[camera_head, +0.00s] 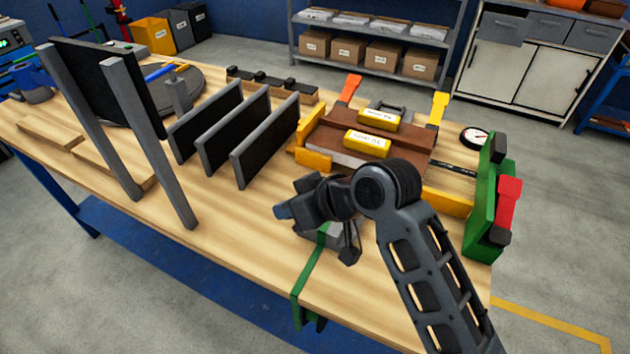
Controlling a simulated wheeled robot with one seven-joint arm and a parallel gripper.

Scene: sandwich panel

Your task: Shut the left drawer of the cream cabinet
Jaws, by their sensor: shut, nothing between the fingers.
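The cream cabinet (541,74) stands on the floor at the far right, beyond the workbench. It has a row of grey drawers above its pale doors. The left drawer (504,31) sticks out, with its front forward of the drawers beside it. My gripper (349,252) is over the near part of the workbench, far from the cabinet and pointing down. It is small and partly hidden by my arm; its fingers look shut and empty.
The wooden workbench (245,225) lies between my arm and the cabinet. It carries upright dark panels (237,130), a clamped brown panel stack (335,158) and a green clamp (485,205). A grey shelf (375,47) stands behind. Grey floor is clear right of the bench.

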